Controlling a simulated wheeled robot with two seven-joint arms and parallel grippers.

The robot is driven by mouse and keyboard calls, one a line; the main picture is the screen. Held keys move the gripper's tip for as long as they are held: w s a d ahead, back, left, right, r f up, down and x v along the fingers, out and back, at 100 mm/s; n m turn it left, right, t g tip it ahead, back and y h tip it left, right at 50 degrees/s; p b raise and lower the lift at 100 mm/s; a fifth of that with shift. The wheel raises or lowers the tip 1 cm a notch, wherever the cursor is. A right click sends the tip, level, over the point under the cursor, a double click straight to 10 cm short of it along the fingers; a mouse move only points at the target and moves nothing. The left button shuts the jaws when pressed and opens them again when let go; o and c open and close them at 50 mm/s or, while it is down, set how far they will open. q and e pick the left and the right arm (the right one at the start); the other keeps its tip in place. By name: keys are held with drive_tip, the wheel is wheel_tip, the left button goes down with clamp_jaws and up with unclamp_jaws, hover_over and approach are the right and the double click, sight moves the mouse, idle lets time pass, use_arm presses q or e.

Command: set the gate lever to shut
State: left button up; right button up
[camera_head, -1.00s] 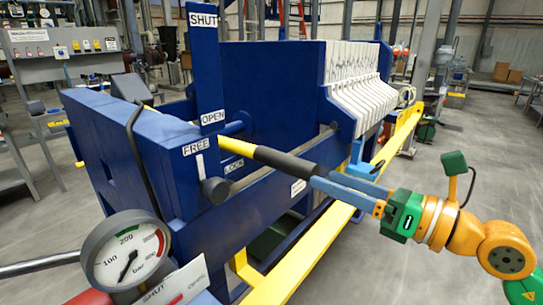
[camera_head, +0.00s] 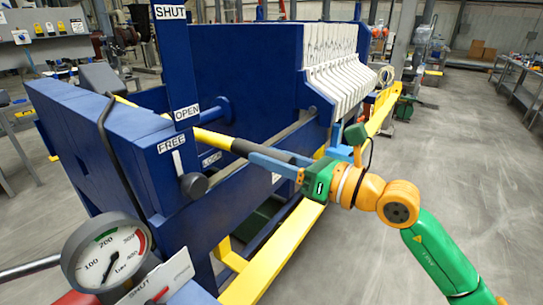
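The gate lever is a yellow bar (camera_head: 211,138) with a black grip. It sticks out to the right from the blue upright plate (camera_head: 174,65), at the height of that plate's OPEN label (camera_head: 186,112). The SHUT label (camera_head: 170,12) is at the plate's top. My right gripper (camera_head: 263,155) has its blue fingers on either side of the black grip, one in front and one behind. The fingers look spread, and contact with the grip cannot be made out. My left gripper is not in view.
Below the lever, a dark knob (camera_head: 193,185) sits by FREE and LOCK labels. A pressure gauge (camera_head: 104,254) and a second SHUT plate (camera_head: 160,285) stand at the lower left. The floor at right is clear.

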clamp_jaws()
idle(1.1)
